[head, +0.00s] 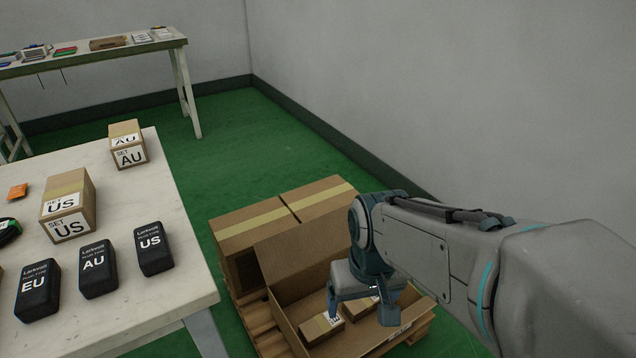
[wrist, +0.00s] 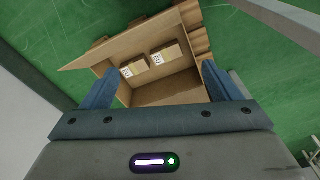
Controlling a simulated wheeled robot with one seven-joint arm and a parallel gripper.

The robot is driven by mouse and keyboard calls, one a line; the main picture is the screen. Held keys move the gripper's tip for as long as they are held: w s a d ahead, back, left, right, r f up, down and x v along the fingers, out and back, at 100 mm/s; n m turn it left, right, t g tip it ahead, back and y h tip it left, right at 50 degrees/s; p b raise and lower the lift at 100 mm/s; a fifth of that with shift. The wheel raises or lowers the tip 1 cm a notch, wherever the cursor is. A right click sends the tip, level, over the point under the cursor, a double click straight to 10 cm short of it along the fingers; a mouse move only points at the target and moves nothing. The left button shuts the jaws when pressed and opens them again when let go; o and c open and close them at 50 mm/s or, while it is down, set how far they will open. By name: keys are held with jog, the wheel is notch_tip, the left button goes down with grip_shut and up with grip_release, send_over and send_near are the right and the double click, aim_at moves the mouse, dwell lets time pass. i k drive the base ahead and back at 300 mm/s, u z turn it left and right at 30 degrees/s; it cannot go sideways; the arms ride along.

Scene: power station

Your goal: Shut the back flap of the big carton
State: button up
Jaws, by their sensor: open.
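The big carton (head: 376,340) stands open on the floor side at the lower middle of the head view. Its back flap (head: 298,252) stands up, leaning against or close to the cartons behind. Small boxes (head: 320,328) lie inside, and two show in the wrist view (wrist: 167,56). My gripper (head: 360,312) is open and empty, pointing down above the carton's opening. My arm hides the carton's right part and part of the flap. In the wrist view the carton (wrist: 180,90) lies between and beyond the fingers; I cannot tell any contact.
Two closed, taped cartons (head: 248,232) stand behind the big one on a wooden pallet (head: 262,328). A white table (head: 180,220) with black cases and small US and AU boxes is at left. The wall (head: 480,100) is behind. Green floor is free beyond the pallet.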

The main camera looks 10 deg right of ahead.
aim_at(280, 256)
jog(key=u, duration=2.25)
jog(key=k, duration=1.15)
jog(key=z, duration=1.55)
jog(key=i, duration=1)
